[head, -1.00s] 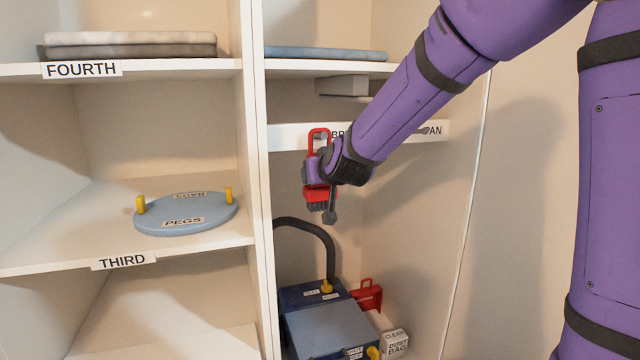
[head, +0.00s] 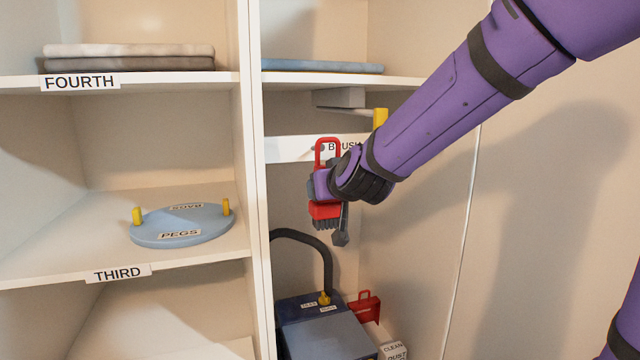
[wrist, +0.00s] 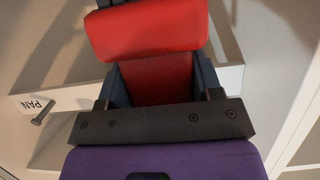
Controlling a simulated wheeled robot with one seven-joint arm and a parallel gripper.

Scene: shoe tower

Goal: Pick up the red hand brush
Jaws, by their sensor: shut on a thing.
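The red hand brush (head: 326,210) is held in front of the labelled rail in the right cupboard bay. Its red loop handle points up and its dark bristles point down. My gripper (head: 322,184) is shut on the brush around its middle, partly hiding it. In the wrist view the red brush (wrist: 150,28) fills the space between and beyond the fingers of my gripper (wrist: 155,82). The brush is clear of the vacuum below it. Whether it still touches the rail behind cannot be told.
The white rail (head: 288,149) carries a peg. A blue vacuum cleaner (head: 325,335) with a black hose, a red dustpan-like item (head: 364,307) and a dust bag box (head: 394,351) stand below. A divider (head: 252,200) is at the left; a grey block (head: 340,97) hangs above.

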